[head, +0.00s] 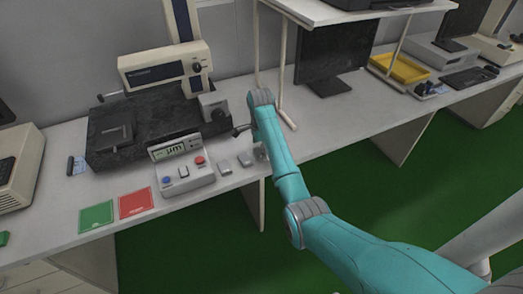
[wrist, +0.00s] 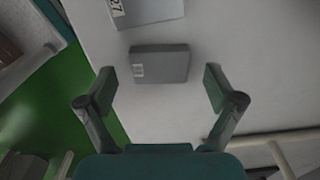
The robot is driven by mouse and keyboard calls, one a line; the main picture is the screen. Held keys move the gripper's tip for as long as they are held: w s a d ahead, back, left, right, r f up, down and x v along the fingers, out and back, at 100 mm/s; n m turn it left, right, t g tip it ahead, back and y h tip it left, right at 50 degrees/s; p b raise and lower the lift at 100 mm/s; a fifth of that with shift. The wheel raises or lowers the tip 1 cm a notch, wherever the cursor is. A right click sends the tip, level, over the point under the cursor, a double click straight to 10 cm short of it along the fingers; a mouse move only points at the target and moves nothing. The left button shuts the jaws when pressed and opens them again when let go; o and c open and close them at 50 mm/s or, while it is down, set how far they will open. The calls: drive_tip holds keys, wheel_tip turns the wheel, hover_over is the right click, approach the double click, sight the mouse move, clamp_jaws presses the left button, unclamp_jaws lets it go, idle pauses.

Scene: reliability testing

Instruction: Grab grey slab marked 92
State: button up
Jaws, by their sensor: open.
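In the wrist view a grey slab (wrist: 162,64) with a small white label at its left end lies on the white bench between the fingers of my gripper (wrist: 159,82). The number on this label is too small to read. My gripper is open and empty, its fingers apart on either side and slightly nearer than the slab. A second grey slab (wrist: 150,12) is cut off by the top edge; its label seems to read 27. In the head view small grey slabs (head: 225,168) (head: 245,159) lie beside my arm, which largely hides my gripper.
A control box (head: 185,172) with a display and coloured buttons stands left of the slabs, before a measuring machine (head: 160,75). Green (head: 97,216) and red (head: 138,203) cards lie further left. A shelf post (head: 283,70) stands behind my arm. The bench's front edge is close.

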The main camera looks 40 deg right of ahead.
drive_tip(key=shift+f, duration=0.45)
drive_tip(key=c, duration=1.3)
